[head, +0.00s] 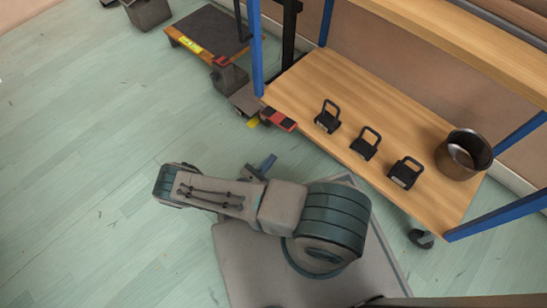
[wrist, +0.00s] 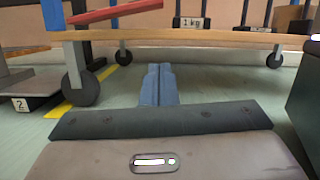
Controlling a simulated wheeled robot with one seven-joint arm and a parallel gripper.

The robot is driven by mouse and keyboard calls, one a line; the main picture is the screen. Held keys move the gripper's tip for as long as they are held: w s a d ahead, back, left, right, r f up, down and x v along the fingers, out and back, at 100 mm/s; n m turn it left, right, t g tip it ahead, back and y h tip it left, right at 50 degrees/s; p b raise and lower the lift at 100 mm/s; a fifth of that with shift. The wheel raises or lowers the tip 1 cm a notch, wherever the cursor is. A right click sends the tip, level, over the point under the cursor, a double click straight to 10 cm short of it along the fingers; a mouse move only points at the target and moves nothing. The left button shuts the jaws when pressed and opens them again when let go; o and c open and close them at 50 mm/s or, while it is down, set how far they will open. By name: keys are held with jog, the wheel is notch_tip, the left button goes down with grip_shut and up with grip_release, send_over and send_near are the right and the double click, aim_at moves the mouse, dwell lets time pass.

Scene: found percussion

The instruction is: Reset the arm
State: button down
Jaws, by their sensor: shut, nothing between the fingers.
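My gripper (head: 268,160) is low in front of the trolley shelf, apart from it, with my arm folded across the lower middle of the head view. In the wrist view its blue fingers (wrist: 158,82) lie together, pointing forward at the shelf's edge. The fingers are shut and nothing shows between them.
The wooden shelf (head: 313,84) holds three black handled weights (head: 365,145) and a metal pot (head: 463,155). A red-and-black object (head: 278,119) sits at its left corner. A low platform (head: 208,36) stands behind, upper left. The floor (head: 90,150) at left is clear.

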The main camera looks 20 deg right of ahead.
jog(key=shift+a, duration=0.15)
dwell(0.3)
notch_tip(320, 180, up, 48)
jog(key=a+m+g+y+p, duration=0.1)
jog(key=m+g+y+p, duration=0.7)
jog(key=m+g+p, duration=1)
jog(key=s+r+m+t+y+p, duration=0.2)
jog(key=r+p, duration=0.6)
jog(key=r, duration=0.6)
jog(key=s+r+m+t+y+p, duration=0.2)
jog(key=s+r+t+y+p, duration=0.2)
jog(key=r+p, duration=0.4)
jog(key=s+r+m+t+y+p, duration=0.3)
jog(key=r+p, duration=0.5)
jog(key=r, duration=1.2)
jog(key=s+d+t+y, duration=0.1)
jog(key=s, duration=0.1)
jog(key=shift+s+t, duration=0.35)
jog(key=shift+t, duration=0.05)
